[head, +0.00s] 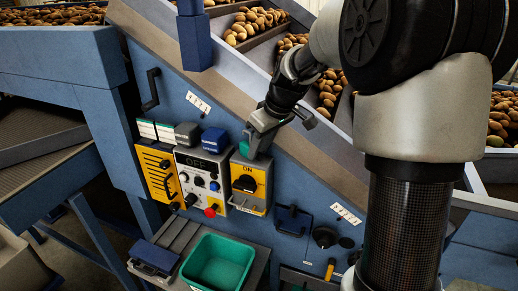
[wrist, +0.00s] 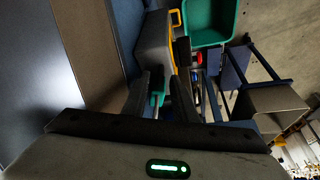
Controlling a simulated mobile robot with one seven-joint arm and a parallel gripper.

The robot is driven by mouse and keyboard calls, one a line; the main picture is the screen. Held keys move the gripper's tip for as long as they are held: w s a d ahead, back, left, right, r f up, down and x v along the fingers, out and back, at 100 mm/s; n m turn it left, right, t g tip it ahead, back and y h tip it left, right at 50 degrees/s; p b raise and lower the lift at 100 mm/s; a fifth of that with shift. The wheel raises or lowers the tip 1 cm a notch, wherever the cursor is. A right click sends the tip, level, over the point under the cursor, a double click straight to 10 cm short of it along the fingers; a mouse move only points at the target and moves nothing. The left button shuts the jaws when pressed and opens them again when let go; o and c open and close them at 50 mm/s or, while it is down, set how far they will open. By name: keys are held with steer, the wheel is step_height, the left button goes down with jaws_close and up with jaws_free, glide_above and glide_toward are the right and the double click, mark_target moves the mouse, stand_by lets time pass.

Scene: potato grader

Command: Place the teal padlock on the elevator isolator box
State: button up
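The teal padlock (head: 245,148) shows at my fingertips just above the box with the ON switch (head: 248,184). In the wrist view it shows as a small teal piece (wrist: 156,98) between my two fingers, mostly hidden, with a thin grey part below it. My gripper (head: 258,146) reaches down from the upper right; in the wrist view its fingers (wrist: 162,94) stand close around the padlock and look shut on it. The box has a yellow front, a black knob and a grey top. No elevator label is readable, and contact between padlock and box cannot be told.
Left of the ON box are a grey control panel (head: 203,182) marked OFF with a red button and a yellow slotted panel (head: 157,171). A blue block (head: 214,138) sits near their tops. A green bin (head: 217,262) stands below.

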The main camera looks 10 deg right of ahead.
steer(key=v, duration=1.1)
steer(key=shift+r, duration=0.25)
steer(key=shift+s, duration=0.15)
stand_by(0.6)
